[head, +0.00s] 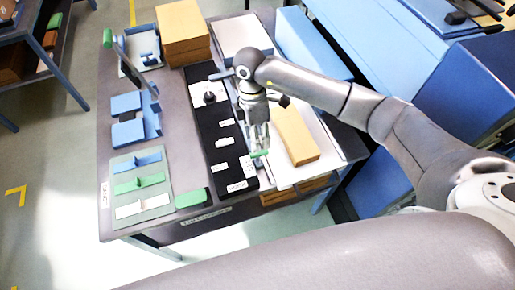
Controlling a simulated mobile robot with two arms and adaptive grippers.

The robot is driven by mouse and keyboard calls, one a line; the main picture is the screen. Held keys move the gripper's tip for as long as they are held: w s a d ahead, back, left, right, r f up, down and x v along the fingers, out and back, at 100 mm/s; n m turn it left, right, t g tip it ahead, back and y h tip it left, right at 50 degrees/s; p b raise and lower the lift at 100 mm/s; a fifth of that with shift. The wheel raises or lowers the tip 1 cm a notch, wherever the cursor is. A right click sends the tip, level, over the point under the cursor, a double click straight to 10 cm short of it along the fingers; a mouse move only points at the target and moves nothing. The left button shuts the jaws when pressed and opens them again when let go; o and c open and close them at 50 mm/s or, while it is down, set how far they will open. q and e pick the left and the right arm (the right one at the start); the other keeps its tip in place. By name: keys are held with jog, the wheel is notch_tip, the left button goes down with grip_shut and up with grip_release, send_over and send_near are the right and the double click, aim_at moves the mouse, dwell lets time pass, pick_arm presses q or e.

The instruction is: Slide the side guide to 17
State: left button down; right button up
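A dark strip (226,160) with several small white labels runs along the table; its numbers are too small to read. A pale plate with a black knob (209,97) sits near the strip's far end. It may be the side guide, but I cannot tell for sure. My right gripper (260,151) points down beside the strip's right edge, near the white board, well nearer than the knob. A small green piece shows at its fingertips. I cannot tell whether the fingers are open or shut on it. My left gripper is out of view.
A tan block (296,136) lies on a white board (322,160) right of the strip. A tray (141,187) with blue, green and white pieces, a green block (191,198) and blue holders (128,131) are left. Tan boxes (183,33) stand at the back.

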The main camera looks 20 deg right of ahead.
aim_at(258, 153)
jog(key=f, duration=0.3)
jog(key=f+p, duration=0.1)
jog(key=f, duration=0.1)
jog(key=shift+s, duration=0.4)
jog(key=f, duration=0.2)
jog(key=shift+s+f+p, duration=0.25)
jog(key=shift+f+p, duration=0.05)
jog(key=shift+f, duration=0.1)
jog(key=shift+c, duration=1.5)
jog(key=c, duration=0.5)
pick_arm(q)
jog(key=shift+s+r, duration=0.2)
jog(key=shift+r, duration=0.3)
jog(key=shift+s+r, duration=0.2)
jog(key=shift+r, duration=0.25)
pick_arm(e)
grip_shut()
